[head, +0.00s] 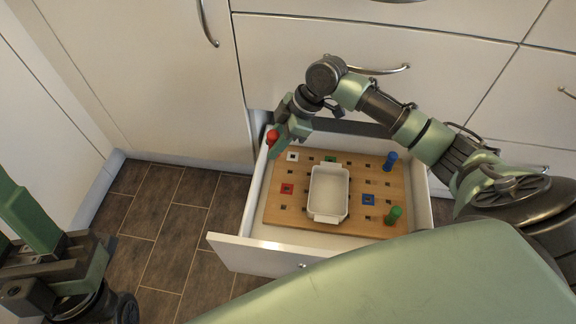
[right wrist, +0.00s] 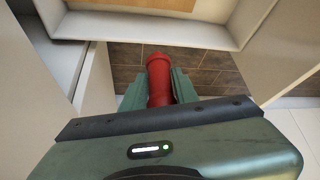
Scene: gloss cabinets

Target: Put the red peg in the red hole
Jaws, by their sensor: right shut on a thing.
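My right gripper (head: 279,143) is shut on the red peg (head: 272,136). It holds the peg above the left edge of the open drawer, near the back left corner of the wooden pegboard (head: 275,212). In the right wrist view the red peg (right wrist: 158,82) sits between the fingers, with dark floor tiles behind it. The red-marked hole (head: 287,188) is on the board's left side, left of a white dish, and looks empty. My left arm's end (head: 62,275) is at the lower left of the head view, away from the drawer; its fingers are not clear.
The white dish (head: 328,217) stands on the board. A blue peg (head: 390,160) and a green peg (head: 394,215) stand at the board's right. White (head: 292,156), green (head: 330,159) and blue (head: 368,199) marked holes also show. The drawer (head: 250,253) has raised walls around the board.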

